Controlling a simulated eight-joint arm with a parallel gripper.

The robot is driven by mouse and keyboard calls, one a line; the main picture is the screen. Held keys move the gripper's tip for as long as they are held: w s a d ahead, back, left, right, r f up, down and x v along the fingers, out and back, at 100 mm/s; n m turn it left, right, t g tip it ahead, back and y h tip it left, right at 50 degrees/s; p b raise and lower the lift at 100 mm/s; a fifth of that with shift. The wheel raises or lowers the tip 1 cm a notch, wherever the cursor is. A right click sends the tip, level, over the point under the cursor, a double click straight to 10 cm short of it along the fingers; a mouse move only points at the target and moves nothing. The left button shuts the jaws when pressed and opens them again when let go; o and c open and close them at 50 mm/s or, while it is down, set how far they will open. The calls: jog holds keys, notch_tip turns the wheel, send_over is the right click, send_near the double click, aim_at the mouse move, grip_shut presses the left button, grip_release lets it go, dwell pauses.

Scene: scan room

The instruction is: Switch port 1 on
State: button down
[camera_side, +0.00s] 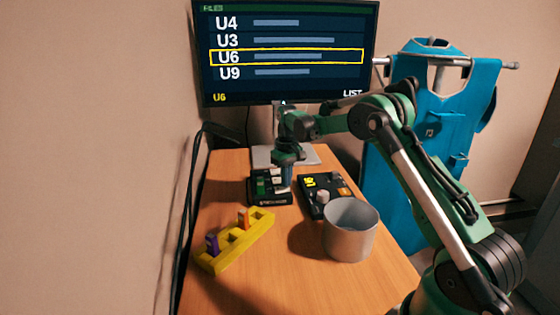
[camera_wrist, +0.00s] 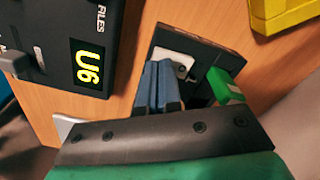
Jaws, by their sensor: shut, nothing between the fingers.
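The black port box (camera_side: 270,199) stands on the desk below my gripper. In the wrist view the port box (camera_wrist: 225,59) shows a white part (camera_wrist: 170,57) with a small grey fitting, and a green block (camera_wrist: 224,86) to its right. My gripper (camera_side: 284,187) points down at the box's right side. In the wrist view my gripper (camera_wrist: 158,68) is shut, its two bluish fingers side by side with nothing between them. The tips overlap the white part; I cannot tell whether they touch it. The fingers and palm hide part of the box, and no port number is readable.
A black unit (camera_side: 340,208) showing "U6" with a knob stands right of the box. A metal cup (camera_side: 350,235) is in front of it. A yellow rack (camera_side: 232,247) holds purple and orange pieces at the left. The monitor (camera_side: 285,95) highlights U6. The desk's front is clear.

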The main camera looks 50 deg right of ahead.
jog(key=shift+f, duration=0.3)
jog(key=shift+r, duration=3.5)
jog(key=shift+a+r, duration=0.15)
jog(key=shift+a, duration=0.05)
jog(key=s+a+r+n+t, duration=0.1)
jog(key=s+a+r+t, duration=0.25)
jog(key=a, duration=0.45)
jog(key=s+a+r+n+t, duration=0.1)
jog(key=s+a+r+t, duration=0.15)
jog(key=s+a, duration=0.4)
jog(key=s+a+f+n+t, duration=0.1)
jog(key=s+a+f, duration=0.2)
jog(key=a, duration=0.3)
jog(key=shift+s+a+f, duration=0.15)
jog(key=shift+s, duration=0.5)
